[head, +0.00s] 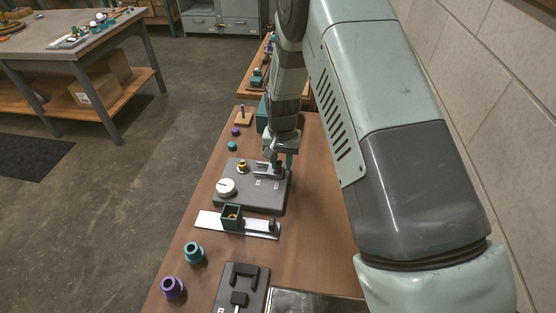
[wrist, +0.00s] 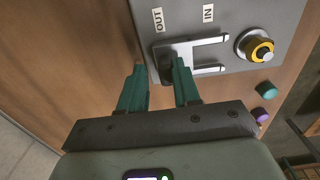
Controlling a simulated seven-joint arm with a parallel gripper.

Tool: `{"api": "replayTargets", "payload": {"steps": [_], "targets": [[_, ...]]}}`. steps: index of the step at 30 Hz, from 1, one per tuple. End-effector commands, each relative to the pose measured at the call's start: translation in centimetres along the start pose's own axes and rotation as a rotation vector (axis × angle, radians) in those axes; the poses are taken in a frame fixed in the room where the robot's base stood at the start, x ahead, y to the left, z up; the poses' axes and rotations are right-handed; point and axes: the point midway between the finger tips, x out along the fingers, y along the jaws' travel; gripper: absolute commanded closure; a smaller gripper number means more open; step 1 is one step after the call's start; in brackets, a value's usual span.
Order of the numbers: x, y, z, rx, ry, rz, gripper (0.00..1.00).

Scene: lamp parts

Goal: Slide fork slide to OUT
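The fork slide (wrist: 207,41) is a pale metal fork with two prongs and a dark block at its left end, on a grey panel (wrist: 274,20). Its prongs point right, towards a black-and-yellow knob (wrist: 255,47). The OUT label (wrist: 158,20) is above the dark block, and the IN label (wrist: 208,13) is above the prongs.
A green box (head: 232,212) on a white strip stands in front. Teal (head: 194,253) and purple (head: 173,288) parts stand nearer. A tiled wall (head: 480,60) is on the right.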

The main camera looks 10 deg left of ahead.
Motion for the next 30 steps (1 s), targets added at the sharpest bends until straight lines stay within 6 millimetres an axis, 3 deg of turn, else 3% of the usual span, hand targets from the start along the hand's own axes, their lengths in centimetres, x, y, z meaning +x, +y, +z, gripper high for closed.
{"api": "replayTargets", "payload": {"steps": [2,14,24,30], "targets": [[0.0,0.0,0.0,0.001,0.000,0.000,0.57],[-0.9,-0.3,-0.1,-0.001,0.005,-0.005,0.57],[-7.4,-0.2,-0.1,0.000,0.005,-0.004,0.57],[-10.1,-0.1,-0.1,0.000,0.004,-0.003,0.57]]}}
